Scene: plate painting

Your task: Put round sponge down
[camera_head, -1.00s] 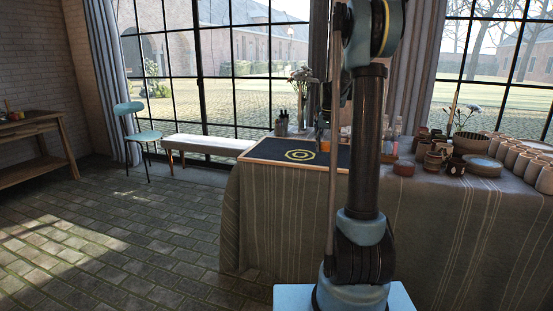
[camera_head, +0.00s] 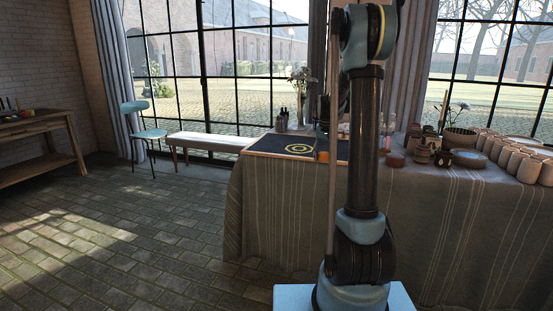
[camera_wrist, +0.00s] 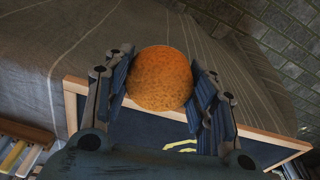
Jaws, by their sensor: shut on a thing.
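The round orange sponge (camera_wrist: 160,78) is held between the two fingers of my gripper (camera_wrist: 159,74) in the wrist view. It also shows in the head view (camera_head: 322,157), at the front of a dark mat (camera_head: 268,146), right of the mat's yellow rings (camera_head: 299,149). In the wrist view the mat's wooden frame (camera_wrist: 75,105) runs behind the sponge, and part of a yellow ring (camera_wrist: 182,146) shows beyond the right finger. I cannot tell the sponge's height over the mat. In the head view my arm hides most of my gripper.
The cloth-covered table (camera_head: 290,215) carries a flower vase (camera_head: 301,85) and dark bottles (camera_head: 282,121) behind the mat. Bowls, plates (camera_head: 468,158) and several pale cups (camera_head: 515,160) crowd its right side. A bench (camera_head: 205,142) and chair (camera_head: 145,130) stand to the left.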

